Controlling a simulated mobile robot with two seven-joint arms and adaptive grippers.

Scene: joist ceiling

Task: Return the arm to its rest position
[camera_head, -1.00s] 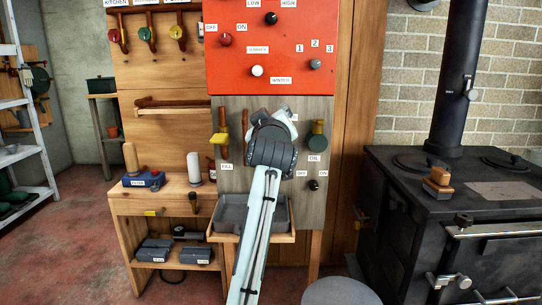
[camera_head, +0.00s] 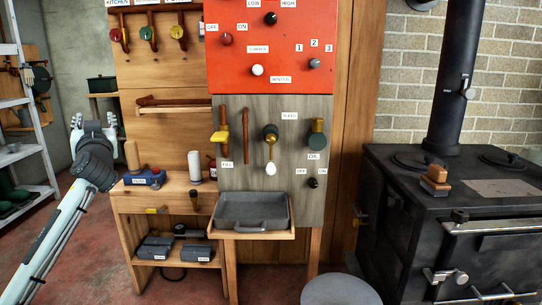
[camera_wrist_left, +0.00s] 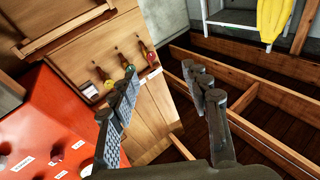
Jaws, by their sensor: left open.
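My left gripper (camera_head: 92,124) is at the left of the head view, raised in front of the wooden workbench unit, with nothing between its fingers. In the left wrist view the two fingers of the gripper (camera_wrist_left: 165,98) stand wide apart and empty. My left arm (camera_head: 48,245) reaches up to it from the lower left. The gripper is clear of the grey valve panel (camera_head: 262,115) and the red panel (camera_head: 245,50). My right gripper is in neither view.
A wooden stand with a grey tray (camera_head: 230,210) is below the valve panel. A wooden bench (camera_head: 128,204) holds tools beside it. A black stove (camera_head: 385,200) stands at the right. A metal shelf (camera_head: 40,135) stands at the far left. Red floor lies between.

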